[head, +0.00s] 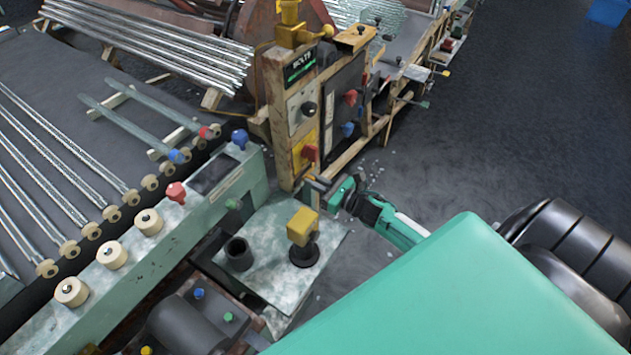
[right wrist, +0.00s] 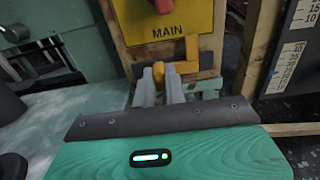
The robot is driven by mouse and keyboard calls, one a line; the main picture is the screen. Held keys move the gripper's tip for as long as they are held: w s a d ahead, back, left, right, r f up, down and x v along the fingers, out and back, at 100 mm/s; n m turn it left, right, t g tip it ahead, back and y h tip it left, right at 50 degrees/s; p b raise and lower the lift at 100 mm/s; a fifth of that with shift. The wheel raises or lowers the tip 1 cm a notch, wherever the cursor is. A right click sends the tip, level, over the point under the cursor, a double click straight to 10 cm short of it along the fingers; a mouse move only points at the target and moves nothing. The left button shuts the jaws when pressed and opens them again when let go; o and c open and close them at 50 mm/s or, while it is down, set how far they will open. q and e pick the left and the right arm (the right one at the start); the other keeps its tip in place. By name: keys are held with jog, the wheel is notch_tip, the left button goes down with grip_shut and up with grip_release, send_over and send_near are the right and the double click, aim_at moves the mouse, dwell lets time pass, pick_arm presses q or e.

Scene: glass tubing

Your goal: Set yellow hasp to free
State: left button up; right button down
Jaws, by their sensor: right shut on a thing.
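The yellow hasp (right wrist: 190,56) shows in the right wrist view as an orange-yellow bracket on the wooden post, just below the yellow MAIN panel (right wrist: 170,22). The fingers hide some of that part. In the head view my right gripper (head: 325,190) reaches in from the right to the foot of the wooden panel post. The hasp is too small and covered there to make out clearly. My left gripper is not in view.
A wooden stand (head: 276,115) carries a red switch (head: 309,152) and other knobs. Left of my gripper is a plate (head: 265,265) with a yellow block (head: 302,226) on a black base and a black cup (head: 239,254). The dark floor at right is mostly open.

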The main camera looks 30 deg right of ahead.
aim_at(297, 182)
jog(key=shift+s+a, duration=0.3)
jog(key=shift+a, duration=0.3)
jog(key=shift+s+a, duration=0.25)
jog(key=shift+a, duration=0.5)
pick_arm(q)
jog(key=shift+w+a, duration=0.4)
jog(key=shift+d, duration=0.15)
pick_arm(e)
jog(key=c, duration=1.7)
grip_release()
jog(key=shift+o, duration=1.3)
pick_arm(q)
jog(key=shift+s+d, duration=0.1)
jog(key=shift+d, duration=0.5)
